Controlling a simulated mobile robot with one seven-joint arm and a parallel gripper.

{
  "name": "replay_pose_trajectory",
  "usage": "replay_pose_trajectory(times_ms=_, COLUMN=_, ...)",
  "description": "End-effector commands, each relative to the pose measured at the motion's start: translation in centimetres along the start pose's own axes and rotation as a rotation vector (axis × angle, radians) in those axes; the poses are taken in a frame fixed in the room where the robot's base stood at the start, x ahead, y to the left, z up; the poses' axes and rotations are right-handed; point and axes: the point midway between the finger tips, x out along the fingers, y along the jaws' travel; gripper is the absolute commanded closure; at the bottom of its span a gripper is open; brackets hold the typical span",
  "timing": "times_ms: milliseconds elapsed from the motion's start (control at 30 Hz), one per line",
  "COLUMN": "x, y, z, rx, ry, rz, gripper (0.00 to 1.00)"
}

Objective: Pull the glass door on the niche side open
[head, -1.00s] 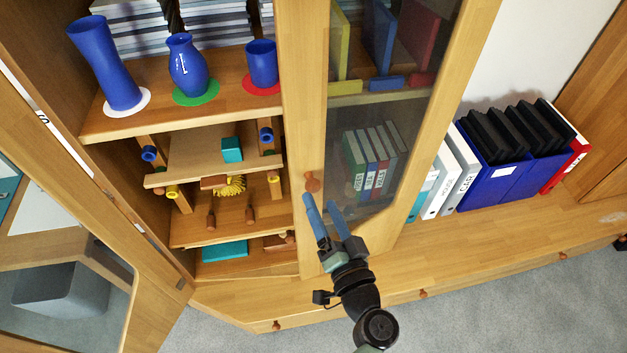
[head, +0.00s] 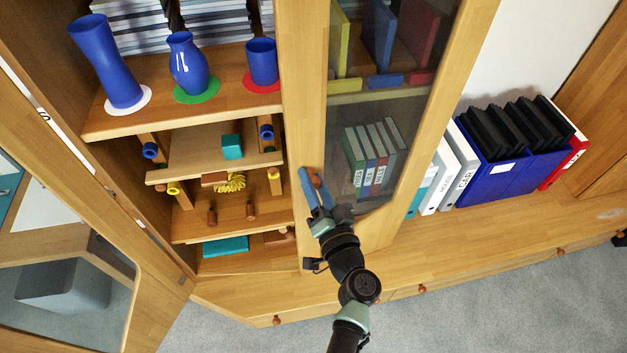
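The glass door on the niche side (head: 434,95) has a wooden frame and dark glass. It looks closed, beside the open shelves and left of the binder niche. Its round brown knob (head: 317,181) sits on the left frame strip. My gripper (head: 313,177) is at this knob, its blue fingers pointing up the door. The knob shows between the fingertips, partly covered by them. I cannot tell whether the fingers press on it.
Another glass door (head: 126,262) stands open at the left. Blue vases (head: 188,66) stand on a shelf left of the closed door. Binders (head: 462,170) and blue file boxes (head: 490,183) stand right of it. The ledge (head: 480,235) before the binders is clear.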

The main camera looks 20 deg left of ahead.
Motion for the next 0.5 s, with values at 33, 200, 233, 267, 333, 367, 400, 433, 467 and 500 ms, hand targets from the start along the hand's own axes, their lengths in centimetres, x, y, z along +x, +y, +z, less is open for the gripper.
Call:
replay_pose_trajectory(times_ms=33, x=-0.02, y=0.01, z=0.0, rx=0.0, ry=0.0, rz=0.0, gripper=0.85)
replay_pose_trajectory(times_ms=200, x=-0.03, y=0.01, z=-0.01, rx=0.0, ry=0.0, rz=0.0, gripper=1.0)
replay_pose_trajectory(times_ms=233, x=-0.03, y=0.02, z=-0.01, rx=0.0, ry=0.0, rz=0.0, gripper=1.0)
replay_pose_trajectory(times_ms=267, x=-0.03, y=0.01, z=-0.01, rx=0.0, ry=0.0, rz=0.0, gripper=1.0)
replay_pose_trajectory(times_ms=333, x=-0.03, y=0.02, z=-0.01, rx=0.0, ry=0.0, rz=0.001, gripper=1.0)
replay_pose_trajectory(times_ms=367, x=-0.03, y=0.02, z=-0.01, rx=0.0, ry=0.0, rz=0.001, gripper=1.0)
replay_pose_trajectory(times_ms=400, x=-0.03, y=0.02, z=-0.01, rx=0.0, ry=0.0, rz=0.001, gripper=1.0)
replay_pose_trajectory(times_ms=433, x=-0.03, y=0.02, z=-0.01, rx=0.0, ry=0.0, rz=0.001, gripper=1.0)
replay_pose_trajectory(times_ms=467, x=-0.03, y=0.02, z=-0.01, rx=0.0, ry=0.0, rz=0.001, gripper=1.0)
replay_pose_trajectory(times_ms=500, x=-0.03, y=0.02, z=-0.01, rx=0.0, ry=0.0, rz=0.001, gripper=1.0)
